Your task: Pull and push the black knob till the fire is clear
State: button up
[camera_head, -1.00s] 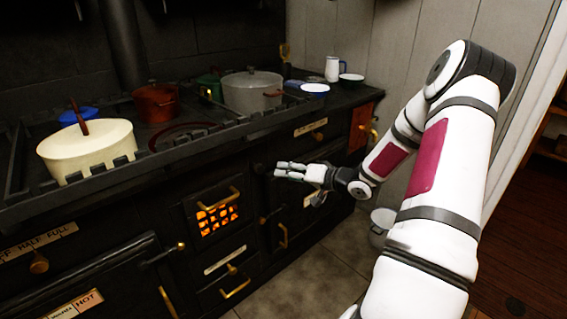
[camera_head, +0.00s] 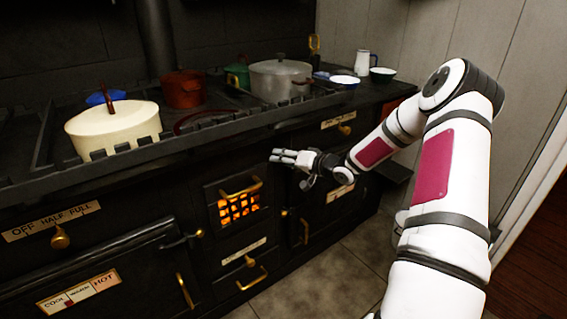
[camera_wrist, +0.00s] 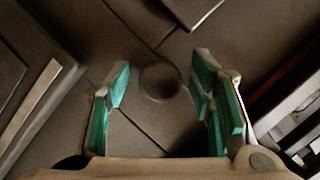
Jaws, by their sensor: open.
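The black stove (camera_head: 150,195) has a small fire door with an orange glow behind its grate (camera_head: 239,208) and a brass handle (camera_head: 241,188) across it. My gripper (camera_head: 274,156) is open and empty in front of the stove, up and right of the fire door. In the wrist view, a dark round shape, likely the black knob (camera_wrist: 160,83), lies between and beyond the open fingers, apart from them as far as I can see. In the head view the knob is hidden behind my gripper or too dark to make out.
A cream pot (camera_head: 113,128), a red pot (camera_head: 182,90) and a grey pot (camera_head: 280,82) stand on the stove top behind a raised rail (camera_head: 215,128). Brass handles (camera_head: 251,277) stick out below the fire door. Floor (camera_head: 345,265) is open at lower right.

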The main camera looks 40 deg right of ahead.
jog(key=shift+w, duration=0.2)
grip_shut()
jog(key=s+p, duration=0.4)
jog(key=s, duration=0.2)
jog(key=shift+s+p, duration=0.4)
jog(key=shift+d+f, duration=0.1)
grip_release()
jog(key=v, duration=1.2)
